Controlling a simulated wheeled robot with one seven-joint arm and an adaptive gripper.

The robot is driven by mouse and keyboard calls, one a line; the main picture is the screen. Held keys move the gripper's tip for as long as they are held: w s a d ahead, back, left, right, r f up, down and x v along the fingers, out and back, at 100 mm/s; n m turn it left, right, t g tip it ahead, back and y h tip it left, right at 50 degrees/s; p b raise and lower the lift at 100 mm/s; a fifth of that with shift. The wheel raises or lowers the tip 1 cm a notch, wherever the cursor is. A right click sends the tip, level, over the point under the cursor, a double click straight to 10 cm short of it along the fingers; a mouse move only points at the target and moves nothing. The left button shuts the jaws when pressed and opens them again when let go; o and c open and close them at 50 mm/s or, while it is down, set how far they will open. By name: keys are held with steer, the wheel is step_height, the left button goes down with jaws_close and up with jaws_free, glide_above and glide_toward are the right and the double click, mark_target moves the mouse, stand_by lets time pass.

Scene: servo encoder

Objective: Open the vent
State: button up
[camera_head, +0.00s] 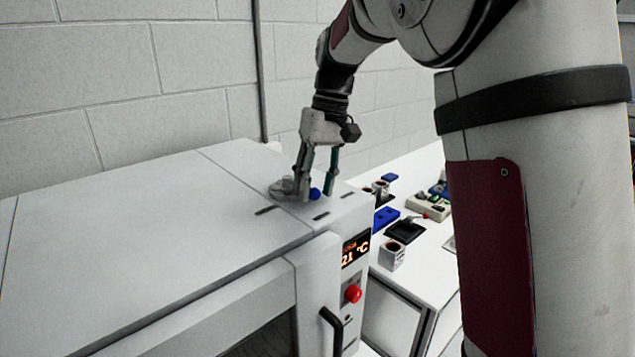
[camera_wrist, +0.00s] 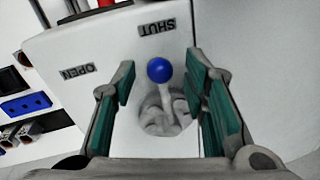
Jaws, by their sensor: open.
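The vent is a round grey disc (camera_wrist: 160,118) on top of the white oven-like machine (camera_head: 150,215). A short lever with a blue ball knob (camera_wrist: 160,70) stands on it, and the knob also shows in the head view (camera_head: 315,194). In the wrist view a "SHUT" label (camera_wrist: 157,28) lies just beyond the knob and an "OPEN" label (camera_wrist: 76,72) lies to its left. The knob lies nearer the "SHUT" label. My gripper (camera_wrist: 160,88) is open, with its green-padded fingers on either side of the lever. It also shows in the head view (camera_head: 317,196). Contact with the knob cannot be told.
The machine's front has a lit display (camera_head: 355,249), a red button (camera_head: 353,293) and a black handle (camera_head: 332,330). A white bench to the right holds blue blocks (camera_head: 385,218), a black tray (camera_head: 405,231) and small boxes. A block wall stands behind.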

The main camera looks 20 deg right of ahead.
steer(key=shift+f, duration=0.2)
steer(key=shift+c, duration=0.2)
jaws_close()
steer(key=shift+w, duration=0.1)
steer(key=shift+w+d+n+g+b, duration=0.15)
steer(key=shift+w+d+n+b, duration=0.4)
steer(key=shift+n, duration=0.35)
steer(key=shift+w+d+n+g+b, duration=0.15)
steer(key=shift+w+d+n+b, duration=0.15)
steer(key=shift+d+n+b, duration=0.4)
steer(key=shift+w+d+r+n+g+h+b, duration=0.1)
steer(key=shift+w+d+n+b, duration=0.15)
steer(key=shift+n, duration=0.45)
steer(key=shift+w+d+f+n+g+h+b, duration=0.1)
steer(key=shift+w+d+n+b, duration=0.1)
steer(key=shift+w+n, duration=0.35)
steer(key=shift+w+d+r+n+g+h+b, duration=0.15)
steer(key=shift+d+n+b, duration=0.1)
steer(key=shift+n, duration=0.6)
